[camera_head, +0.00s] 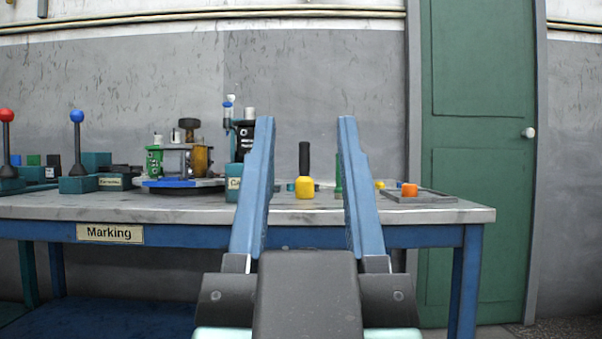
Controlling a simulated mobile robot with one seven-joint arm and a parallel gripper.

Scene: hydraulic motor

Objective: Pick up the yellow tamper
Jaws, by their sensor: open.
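The yellow tamper (305,188) stands upright on the workbench, with a yellow head at the bottom and a black handle on top. It shows between the two blue fingers of my gripper (306,125). My gripper is open and empty, its fingers pointing away toward the bench, with the tamper appearing beyond them. I cannot tell how far the fingertips are from it. The left finger covers part of the bench things beside it.
The workbench (400,215) has a "Marking" label (110,234). Left stand a machine on a turntable (180,184) and levers with blue (77,116) and red knobs (6,115). A green upright thing (338,175) is just right of the tamper. An orange piece (409,189) sits on a grey tray (440,197).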

